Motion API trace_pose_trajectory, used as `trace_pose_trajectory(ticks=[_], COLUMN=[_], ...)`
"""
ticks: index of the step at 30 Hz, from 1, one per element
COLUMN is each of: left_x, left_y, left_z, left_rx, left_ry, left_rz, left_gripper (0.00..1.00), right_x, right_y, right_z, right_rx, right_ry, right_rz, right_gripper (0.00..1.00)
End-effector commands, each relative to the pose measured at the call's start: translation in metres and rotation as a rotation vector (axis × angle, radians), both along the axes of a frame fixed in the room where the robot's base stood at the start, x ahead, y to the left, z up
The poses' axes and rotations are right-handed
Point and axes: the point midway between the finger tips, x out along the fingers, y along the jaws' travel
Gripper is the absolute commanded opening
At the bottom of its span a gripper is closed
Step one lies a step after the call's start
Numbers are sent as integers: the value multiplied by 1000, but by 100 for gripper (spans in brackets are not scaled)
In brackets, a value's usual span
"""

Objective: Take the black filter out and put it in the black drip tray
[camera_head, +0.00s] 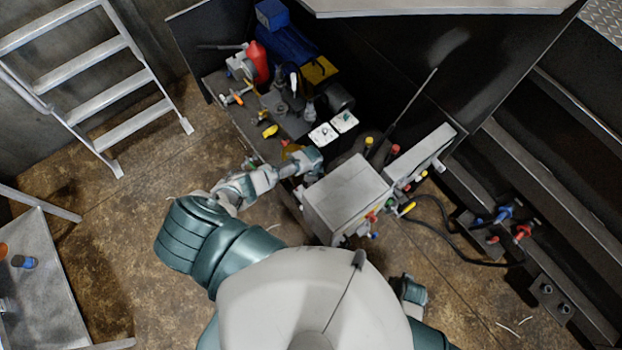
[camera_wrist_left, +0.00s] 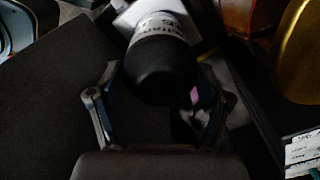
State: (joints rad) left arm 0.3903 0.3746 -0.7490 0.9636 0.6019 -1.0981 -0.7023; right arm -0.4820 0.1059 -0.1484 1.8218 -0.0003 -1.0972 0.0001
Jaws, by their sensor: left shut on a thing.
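In the left wrist view the black filter (camera_wrist_left: 160,72) is a rounded black cylinder with a white lettered band, against a pale square fitting. My left gripper (camera_wrist_left: 163,88) is shut on it, one finger on each side. In the head view my left arm reaches to the front of the machine; its fingers and the filter are hidden or too small to make out there. I cannot pick out the black drip tray with certainty.
The machine (camera_head: 287,122) carries a red canister (camera_head: 257,62) and a blue motor (camera_head: 286,45). A grey cabinet (camera_head: 345,197) stands right of my left wrist. A ladder (camera_head: 110,75) and a metal table (camera_head: 45,285) are on the left. Open floor lies between them and the machine.

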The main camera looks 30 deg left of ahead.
Motion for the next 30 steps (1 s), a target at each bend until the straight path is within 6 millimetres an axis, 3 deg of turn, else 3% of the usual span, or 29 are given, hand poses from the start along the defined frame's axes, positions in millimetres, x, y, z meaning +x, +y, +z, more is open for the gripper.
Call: trace_pose_trajectory(ticks=[4,12,23,30], left_x=[-1,-1,-1,-1], left_y=[-1,-2,-1,-2], left_z=[0,1,0,1], left_rx=[-2,-2,-1,-1], left_ry=[2,4,3,5], left_rz=[45,412,477,835], left_gripper=[36,36,36,36], right_x=[0,1,1,1], right_y=[0,0,0,0], right_z=[3,18,19,32], right_rx=[0,0,0,0], right_ry=[0,-1,-1,-2], right_rz=[0,0,0,0], right_gripper=[40,40,40,40])
